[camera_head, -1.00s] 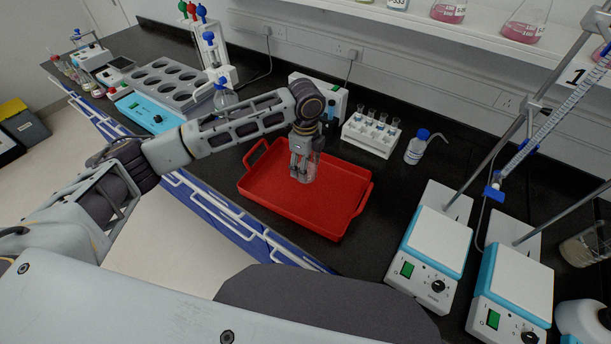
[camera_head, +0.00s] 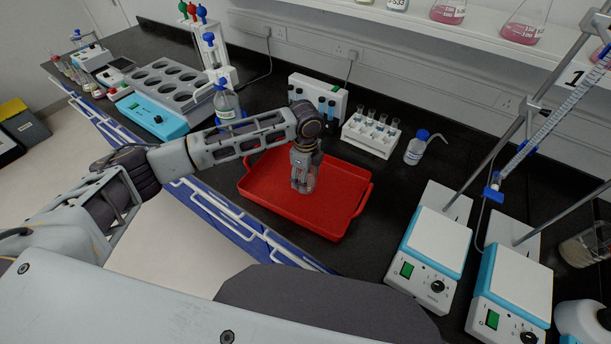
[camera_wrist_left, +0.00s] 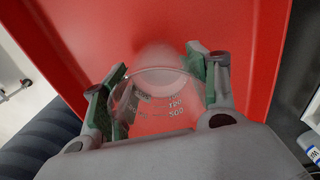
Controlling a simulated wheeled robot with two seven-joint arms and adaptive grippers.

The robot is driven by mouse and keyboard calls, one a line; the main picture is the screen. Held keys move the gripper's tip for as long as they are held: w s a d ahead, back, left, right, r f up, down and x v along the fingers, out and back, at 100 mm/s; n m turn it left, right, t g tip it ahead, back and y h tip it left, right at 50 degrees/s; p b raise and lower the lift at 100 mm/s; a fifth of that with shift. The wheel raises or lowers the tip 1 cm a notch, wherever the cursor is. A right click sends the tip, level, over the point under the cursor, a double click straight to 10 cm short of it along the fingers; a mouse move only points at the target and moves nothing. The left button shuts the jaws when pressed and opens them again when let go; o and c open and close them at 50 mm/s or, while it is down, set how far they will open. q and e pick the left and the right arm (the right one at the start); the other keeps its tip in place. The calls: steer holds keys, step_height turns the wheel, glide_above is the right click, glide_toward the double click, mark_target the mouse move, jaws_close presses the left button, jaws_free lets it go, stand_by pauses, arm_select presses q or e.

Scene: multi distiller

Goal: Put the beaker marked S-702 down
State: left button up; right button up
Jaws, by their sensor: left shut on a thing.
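My left gripper (camera_head: 303,172) is shut on a clear glass beaker (camera_head: 304,185), over the middle of the red tray (camera_head: 262,208). In the left wrist view the beaker (camera_wrist_left: 158,100) is between the two green-padded fingers of the gripper (camera_wrist_left: 157,92). Its volume marks show there, but I cannot read an S-702 label. The beaker looks upright and low, at or close to the tray floor; I cannot tell whether it touches. The red tray (camera_wrist_left: 250,40) fills most of the wrist view. My right gripper is in no view.
A white tube rack (camera_head: 370,137) and a wash bottle (camera_head: 416,150) stand behind the tray. Stirrer hotplates (camera_head: 440,240) with stands are to the right. A blue-capped bottle (camera_head: 226,104) stands close behind my left arm. The tray floor around the beaker is clear.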

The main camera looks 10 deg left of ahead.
arm_select(q)
steer(key=shift+f, duration=0.1)
stand_by(0.3)
steer(key=o, duration=1.3)
steer(key=shift+c, duration=0.2)
step_height(320, 180, up, 12)
stand_by(0.3)
